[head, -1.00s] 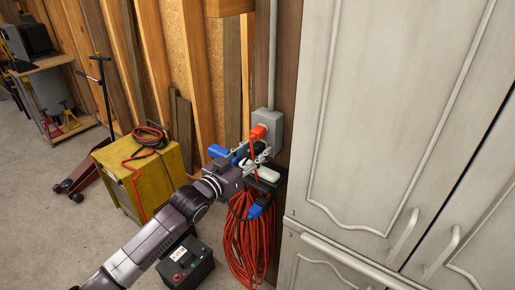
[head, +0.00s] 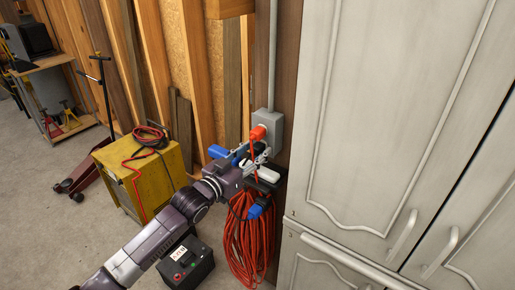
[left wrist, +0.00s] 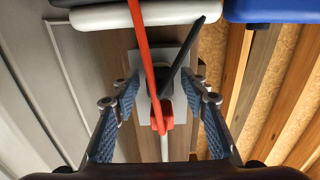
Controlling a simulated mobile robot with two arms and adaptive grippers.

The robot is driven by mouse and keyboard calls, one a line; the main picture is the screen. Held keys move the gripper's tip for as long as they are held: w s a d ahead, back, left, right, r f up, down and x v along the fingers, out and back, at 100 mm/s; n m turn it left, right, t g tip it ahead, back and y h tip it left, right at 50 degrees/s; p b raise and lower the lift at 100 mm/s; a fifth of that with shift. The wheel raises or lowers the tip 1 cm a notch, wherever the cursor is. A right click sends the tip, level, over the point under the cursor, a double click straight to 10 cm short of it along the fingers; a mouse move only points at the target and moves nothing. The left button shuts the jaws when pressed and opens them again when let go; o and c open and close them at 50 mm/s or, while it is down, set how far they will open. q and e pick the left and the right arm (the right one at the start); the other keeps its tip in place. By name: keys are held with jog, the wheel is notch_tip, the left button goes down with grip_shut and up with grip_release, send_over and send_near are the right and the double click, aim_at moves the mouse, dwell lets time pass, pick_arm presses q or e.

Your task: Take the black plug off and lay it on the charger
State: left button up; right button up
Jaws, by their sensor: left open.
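The grey outlet box (head: 273,131) is on the wooden post beside the pale cabinet. An orange plug (head: 258,132) sits in it with its cord hanging down. In the left wrist view the orange plug (left wrist: 160,117) is between the fingers. A black cord (left wrist: 182,60) runs close behind it; the black plug itself is mostly hidden. My left gripper (head: 259,153), seen also in the left wrist view (left wrist: 160,95), is open around the plugs, fingers apart from them. A yellow box (head: 143,178) with coiled red and black cables on top seems to be the charger. My right gripper is not in view.
A red cord coil (head: 248,240) hangs below the outlet, with a blue end piece (head: 262,207). A black battery (head: 187,264) is below my arm. The cabinet (head: 365,120) closes off the right.

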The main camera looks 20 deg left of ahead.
aim_at(254, 152)
pick_arm(q)
jog(key=shift+c, duration=0.5)
grip_shut()
jog(key=shift+s, duration=0.15)
jog(key=shift+s+a+p, duration=0.1)
jog(key=shift+s+p, duration=0.05)
jog(key=shift+p, duration=0.15)
jog(key=shift+s+a+p, duration=0.25)
jog(key=shift+s+p, duration=0.05)
jog(key=shift+s, duration=0.35)
jog(key=shift+p+v, duration=1.05)
jog(key=shift+v, duration=0.95)
jog(key=shift+d, duration=0.1)
